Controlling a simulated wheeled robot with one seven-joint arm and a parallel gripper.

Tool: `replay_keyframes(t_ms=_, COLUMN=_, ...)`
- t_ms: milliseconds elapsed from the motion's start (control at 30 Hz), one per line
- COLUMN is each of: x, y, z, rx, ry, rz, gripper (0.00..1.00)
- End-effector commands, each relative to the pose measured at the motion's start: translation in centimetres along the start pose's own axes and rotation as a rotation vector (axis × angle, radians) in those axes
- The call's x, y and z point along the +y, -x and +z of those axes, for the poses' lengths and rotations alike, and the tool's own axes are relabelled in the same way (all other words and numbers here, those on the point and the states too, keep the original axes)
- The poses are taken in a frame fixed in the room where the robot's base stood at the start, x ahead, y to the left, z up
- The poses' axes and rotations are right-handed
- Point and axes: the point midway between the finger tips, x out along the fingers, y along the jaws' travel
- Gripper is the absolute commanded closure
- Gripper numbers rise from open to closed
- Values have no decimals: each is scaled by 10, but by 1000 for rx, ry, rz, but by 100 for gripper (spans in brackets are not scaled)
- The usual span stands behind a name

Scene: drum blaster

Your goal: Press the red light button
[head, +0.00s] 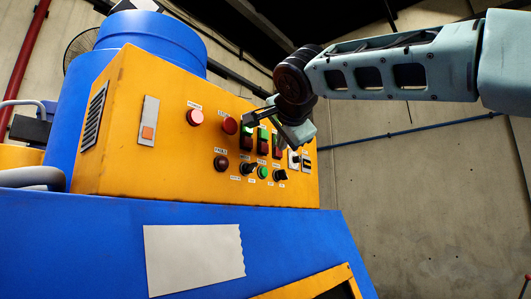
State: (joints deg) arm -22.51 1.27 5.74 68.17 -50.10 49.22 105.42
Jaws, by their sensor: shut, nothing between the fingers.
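The yellow control box (150,170) carries several red round parts. A bright pinkish-red round button (195,118) is at upper left, and a darker red round button (230,125) is to its right. A dark red round lamp or button (221,163) sits below them. The labels are too small to read surely, so I cannot tell which is the red light button. My gripper (246,119) is shut and empty, in front of the panel. Its tips appear just right of the darker red button; contact cannot be told. My gripper partly hides the red and green switches (263,142).
Green buttons (263,173) and black knobs (280,175) sit low on the panel. The box stands on a blue machine body (90,240) with a paper sheet (194,258). Open space lies right of the box.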

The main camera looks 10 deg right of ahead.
Motion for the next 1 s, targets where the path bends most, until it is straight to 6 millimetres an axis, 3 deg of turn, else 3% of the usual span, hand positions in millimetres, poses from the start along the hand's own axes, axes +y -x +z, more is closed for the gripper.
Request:
replay_keyframes(t_ms=367, x=17, y=21, z=-15, rx=1, ry=-1, rz=0, gripper=100)
replay_keyframes(t_ms=1000, x=16, y=22, z=-16, rx=0, ry=0, rz=0, gripper=100)
